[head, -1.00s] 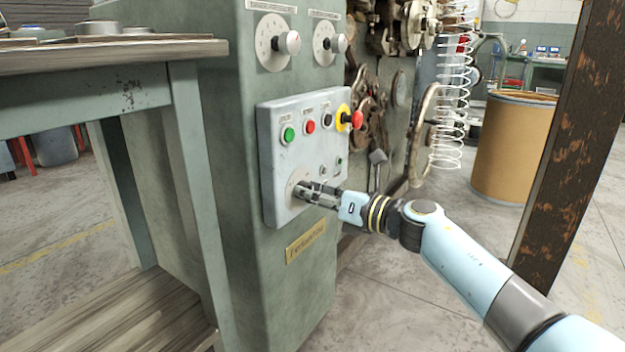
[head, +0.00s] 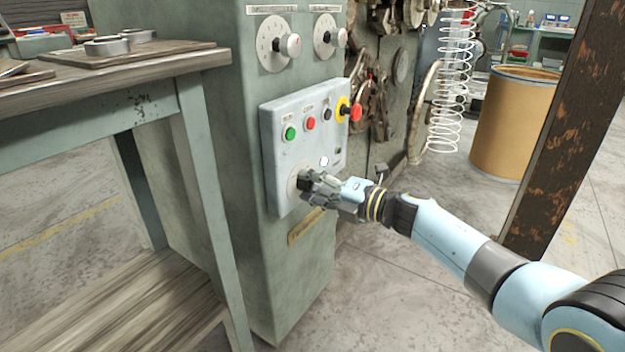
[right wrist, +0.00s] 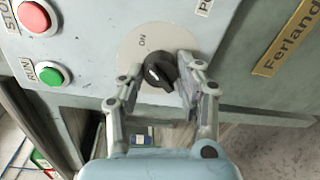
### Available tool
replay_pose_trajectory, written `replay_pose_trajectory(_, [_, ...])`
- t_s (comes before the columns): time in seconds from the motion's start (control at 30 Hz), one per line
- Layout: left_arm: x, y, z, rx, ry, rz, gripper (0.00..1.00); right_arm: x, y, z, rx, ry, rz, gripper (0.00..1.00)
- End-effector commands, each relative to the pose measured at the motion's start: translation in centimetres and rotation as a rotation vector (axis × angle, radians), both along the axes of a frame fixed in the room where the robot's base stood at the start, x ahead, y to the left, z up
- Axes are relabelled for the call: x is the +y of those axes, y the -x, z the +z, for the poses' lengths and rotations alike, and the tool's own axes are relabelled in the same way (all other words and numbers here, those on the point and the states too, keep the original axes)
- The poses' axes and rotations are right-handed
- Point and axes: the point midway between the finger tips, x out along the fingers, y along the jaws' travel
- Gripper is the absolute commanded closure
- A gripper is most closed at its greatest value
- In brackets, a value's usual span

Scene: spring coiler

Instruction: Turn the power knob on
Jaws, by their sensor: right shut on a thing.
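The power knob (right wrist: 161,70) is black with a white mark and sits on a pale round dial plate (right wrist: 138,45) marked ON. The dial plate is low on the grey control panel (head: 288,160) in the head view. My right gripper (head: 308,184) is at the knob there, hiding much of it. In the right wrist view the fingers of my right gripper (right wrist: 160,78) are shut on the knob from both sides. My left gripper is not in view.
The panel carries a green RUN button (head: 291,133), a red STOP button (head: 310,124) and a red emergency button (head: 355,112) on yellow. A workbench (head: 110,70) stands at the left. A rusty post (head: 555,130) and a drum (head: 515,125) stand at the right.

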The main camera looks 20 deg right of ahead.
Motion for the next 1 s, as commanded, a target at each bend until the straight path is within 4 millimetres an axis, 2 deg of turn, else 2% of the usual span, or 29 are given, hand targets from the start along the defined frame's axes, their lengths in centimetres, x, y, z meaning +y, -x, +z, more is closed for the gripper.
replay_pose_trajectory(0.3, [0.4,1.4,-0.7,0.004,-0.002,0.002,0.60,-0.1,0.0,0.0,0.054,-0.068,-0.001,0.97])
replay_pose_trajectory(0.77, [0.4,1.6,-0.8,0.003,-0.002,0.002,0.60,-0.1,0.0,-0.1,0.061,-0.075,-0.002,0.97])
replay_pose_trajectory(0.8, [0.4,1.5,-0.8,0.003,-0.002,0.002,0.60,-0.1,0.0,-0.1,0.061,-0.075,-0.002,0.60])
replay_pose_trajectory(0.93, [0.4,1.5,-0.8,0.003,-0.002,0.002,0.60,-0.1,0.0,-0.1,0.060,-0.075,-0.001,0.43])
replay_pose_trajectory(1.0, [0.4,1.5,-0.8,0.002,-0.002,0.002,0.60,-0.1,0.0,0.0,0.060,-0.075,-0.001,0.42])
